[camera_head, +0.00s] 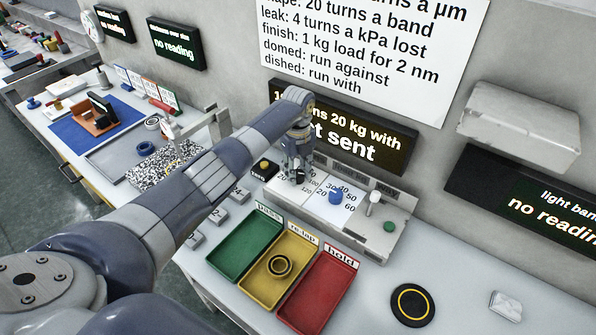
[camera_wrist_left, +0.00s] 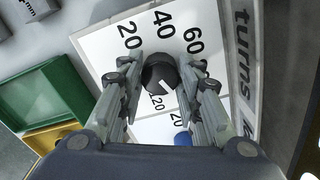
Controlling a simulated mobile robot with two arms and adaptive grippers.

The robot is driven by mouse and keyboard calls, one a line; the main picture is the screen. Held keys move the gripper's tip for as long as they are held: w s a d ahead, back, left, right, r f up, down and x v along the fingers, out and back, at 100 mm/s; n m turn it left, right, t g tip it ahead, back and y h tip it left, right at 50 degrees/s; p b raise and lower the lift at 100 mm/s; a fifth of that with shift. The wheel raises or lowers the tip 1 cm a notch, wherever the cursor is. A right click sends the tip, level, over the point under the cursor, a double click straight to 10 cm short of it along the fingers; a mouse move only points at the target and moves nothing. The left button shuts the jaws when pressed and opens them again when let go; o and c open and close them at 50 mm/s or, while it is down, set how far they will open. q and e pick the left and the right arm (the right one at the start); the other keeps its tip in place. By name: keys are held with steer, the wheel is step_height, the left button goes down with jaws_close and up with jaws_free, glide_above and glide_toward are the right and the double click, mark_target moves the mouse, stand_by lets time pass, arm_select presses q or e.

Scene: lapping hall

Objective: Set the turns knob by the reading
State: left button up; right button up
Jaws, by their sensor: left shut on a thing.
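The black turns knob (camera_wrist_left: 158,74) sits on a white dial plate (camera_wrist_left: 95,50) marked 20, 40, 60 and 120. Its white pointer line slants; exactly which mark it points at is hard to tell. The display (camera_head: 385,148) behind reads "turns 20 kg with" and "sent", partly hidden by my arm. My right gripper is not in view.
Right of the gripper are a blue knob (camera_head: 335,196), a lever (camera_head: 375,198) and a green button (camera_head: 389,227). Green (camera_head: 232,262), yellow (camera_head: 262,291) and red (camera_head: 318,300) trays lie in front; a ring (camera_head: 279,265) is in the yellow one. A wall chart (camera_head: 375,45) lists turns rules.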

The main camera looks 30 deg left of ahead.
mark_target(298, 173)
arm_select(q)
steer(key=o, duration=1)
steer(key=shift+o, duration=0.2)
steer(key=shift+r, duration=0.15)
step_height(298, 173, up, 12)
